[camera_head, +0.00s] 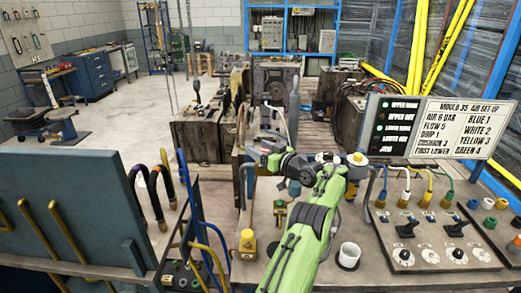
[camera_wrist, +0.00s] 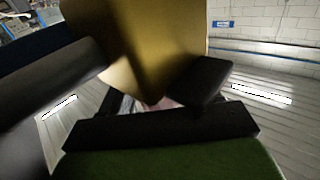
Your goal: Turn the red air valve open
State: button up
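My green arm reaches forward over the bench in the head view, and its wrist end with my gripper (camera_head: 268,148) is by the dark mould blocks. A small red patch shows there, but I cannot tell whether it is the red air valve or part of my arm. No red valve handle shows clearly in either view. In the wrist view a large brass-coloured body (camera_wrist: 152,45) fills the upper middle, very close, with dark parts of my gripper beside and below it. Whether the fingers are open or touch it is hidden.
A switch panel (camera_head: 428,258) with coloured hoses stands on the right of the bench, below a sign (camera_head: 439,128) reading "MOULD 35 AIR SET-UP". A white cup (camera_head: 348,254) and a yellow fitting (camera_head: 247,242) flank my arm. A large grey mould plate (camera_head: 85,225) stands at left.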

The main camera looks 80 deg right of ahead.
jog(key=shift+s, duration=0.1)
jog(key=b+v, duration=0.3)
jog(key=v, duration=1.2)
jog(key=shift+s+a, duration=0.15)
jog(key=shift+s, duration=0.1)
